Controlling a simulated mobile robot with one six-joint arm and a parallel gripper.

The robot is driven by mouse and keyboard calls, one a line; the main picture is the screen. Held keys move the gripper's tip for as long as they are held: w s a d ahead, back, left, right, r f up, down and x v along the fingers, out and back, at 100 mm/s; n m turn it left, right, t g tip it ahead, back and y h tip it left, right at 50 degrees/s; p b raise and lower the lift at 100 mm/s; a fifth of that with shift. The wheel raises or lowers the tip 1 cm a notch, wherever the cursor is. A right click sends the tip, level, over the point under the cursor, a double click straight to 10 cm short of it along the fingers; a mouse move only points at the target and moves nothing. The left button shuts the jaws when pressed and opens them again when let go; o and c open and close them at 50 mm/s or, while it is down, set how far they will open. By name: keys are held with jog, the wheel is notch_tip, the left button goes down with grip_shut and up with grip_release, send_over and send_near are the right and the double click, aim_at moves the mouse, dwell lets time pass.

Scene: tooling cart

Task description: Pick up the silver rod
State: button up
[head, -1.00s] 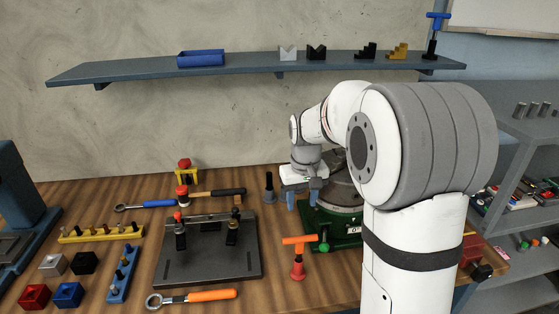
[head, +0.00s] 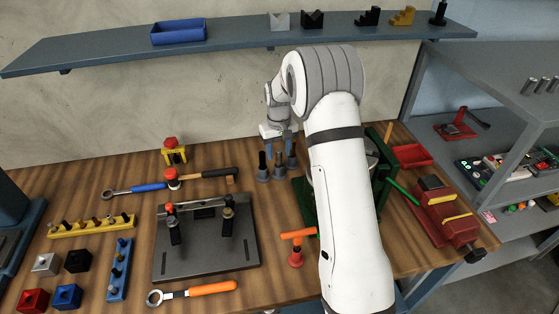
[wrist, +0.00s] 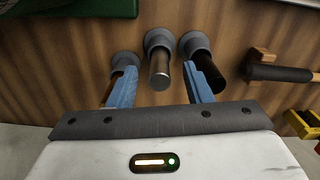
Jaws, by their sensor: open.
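The silver rod (wrist: 160,68) stands upright in a round grey base, the middle one of three such rods in the wrist view. In the head view it shows (head: 278,165) below my gripper (head: 279,146). In the wrist view my gripper (wrist: 160,76) is open, with one blue finger on each side of the silver rod. The fingers do not appear closed on it. A black rod (wrist: 207,68) stands close by the right finger. A third rod's base (wrist: 124,59) shows by the left finger, which partly hides that rod.
A hammer (head: 205,176) lies left of the rods, and a yellow stand (head: 174,157) is beyond it. A green fixture (head: 382,165) is close on the right, partly behind my arm. A fixture plate (head: 205,262) and orange T-handle tool (head: 297,240) are nearer. A shelf (head: 100,50) hangs above.

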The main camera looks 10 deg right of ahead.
aim_at(279, 163)
jog(key=shift+f, duration=1.35)
jog(key=shift+s, duration=0.1)
jog(key=shift+c, duration=0.5)
grip_shut()
